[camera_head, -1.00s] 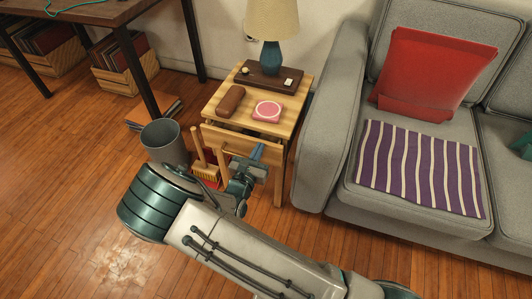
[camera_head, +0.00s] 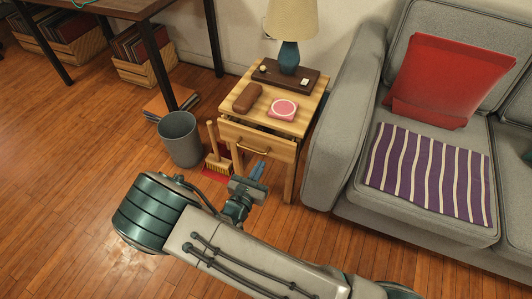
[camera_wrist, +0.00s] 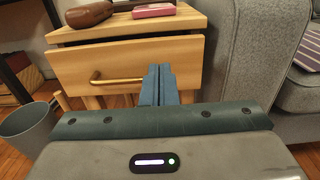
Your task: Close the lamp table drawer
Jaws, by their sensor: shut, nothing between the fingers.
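The lamp table (camera_head: 292,126) is light wood and stands beside the sofa.
A lamp (camera_head: 290,52), a brown case (camera_head: 247,97) and a pink item (camera_head: 283,109) are on the table. A grey bin (camera_head: 180,140) and a brush with dustpan (camera_head: 217,160) stand left of it. The grey sofa (camera_head: 335,140) is close on the right. Floor in front is open.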

